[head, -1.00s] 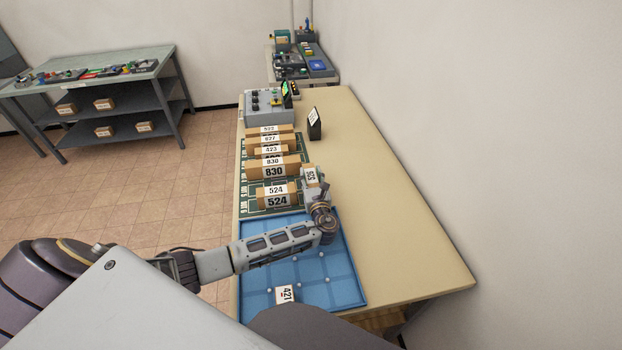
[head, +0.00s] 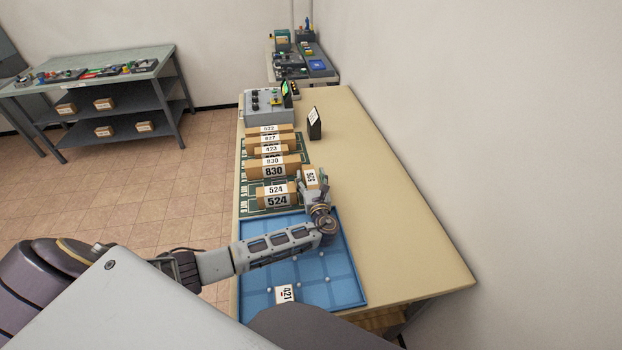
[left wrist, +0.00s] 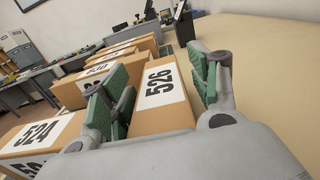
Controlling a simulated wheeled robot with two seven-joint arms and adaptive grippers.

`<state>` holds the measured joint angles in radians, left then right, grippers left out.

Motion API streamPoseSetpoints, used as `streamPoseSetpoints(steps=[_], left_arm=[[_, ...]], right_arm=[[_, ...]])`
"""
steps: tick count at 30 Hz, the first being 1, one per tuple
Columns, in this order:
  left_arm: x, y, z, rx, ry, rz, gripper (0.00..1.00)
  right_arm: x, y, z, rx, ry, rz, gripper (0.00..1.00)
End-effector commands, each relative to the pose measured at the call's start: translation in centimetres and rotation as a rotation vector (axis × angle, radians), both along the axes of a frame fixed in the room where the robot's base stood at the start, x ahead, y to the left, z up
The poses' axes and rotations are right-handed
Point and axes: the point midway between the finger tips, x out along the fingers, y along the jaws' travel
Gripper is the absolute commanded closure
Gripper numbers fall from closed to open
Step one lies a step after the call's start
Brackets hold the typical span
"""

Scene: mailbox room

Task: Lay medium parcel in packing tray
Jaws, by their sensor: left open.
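A cardboard parcel labelled 526 (head: 309,173) stands at the right end of the parcel rows; it also shows in the left wrist view (left wrist: 158,88). My left gripper (head: 314,188) is open, with green-padded fingers (left wrist: 165,88) on either side of this parcel. I cannot tell whether the pads touch it. The blue packing tray (head: 345,287) lies at the near end of the table, below my left forearm, which hides part of it. A small parcel labelled 421 (head: 285,294) is in its near part. My right gripper is not in view.
Parcel 524 (head: 277,196) stands left of parcel 526, and parcel 830 (head: 273,168) is behind it. More parcels continue towards a grey control box (head: 268,105). A small dark stand (head: 314,124) is farther back. The table's right side (head: 390,210) is clear.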

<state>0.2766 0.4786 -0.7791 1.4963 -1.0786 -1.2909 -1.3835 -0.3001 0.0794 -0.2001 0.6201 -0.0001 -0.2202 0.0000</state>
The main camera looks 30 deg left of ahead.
Motion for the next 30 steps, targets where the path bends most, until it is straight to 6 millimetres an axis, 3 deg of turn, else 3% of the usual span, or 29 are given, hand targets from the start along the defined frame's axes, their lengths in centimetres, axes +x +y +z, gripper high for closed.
streamPoseSetpoints(steps=[11, 30], left_arm=[[-0.5, -0.4, 0.3, -0.001, 0.001, -0.001, 0.39], [-5.0, -3.8, 0.4, -0.001, 0.001, -0.001, 0.39]], right_arm=[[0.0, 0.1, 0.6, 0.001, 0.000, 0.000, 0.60], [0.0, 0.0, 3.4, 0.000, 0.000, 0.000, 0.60]])
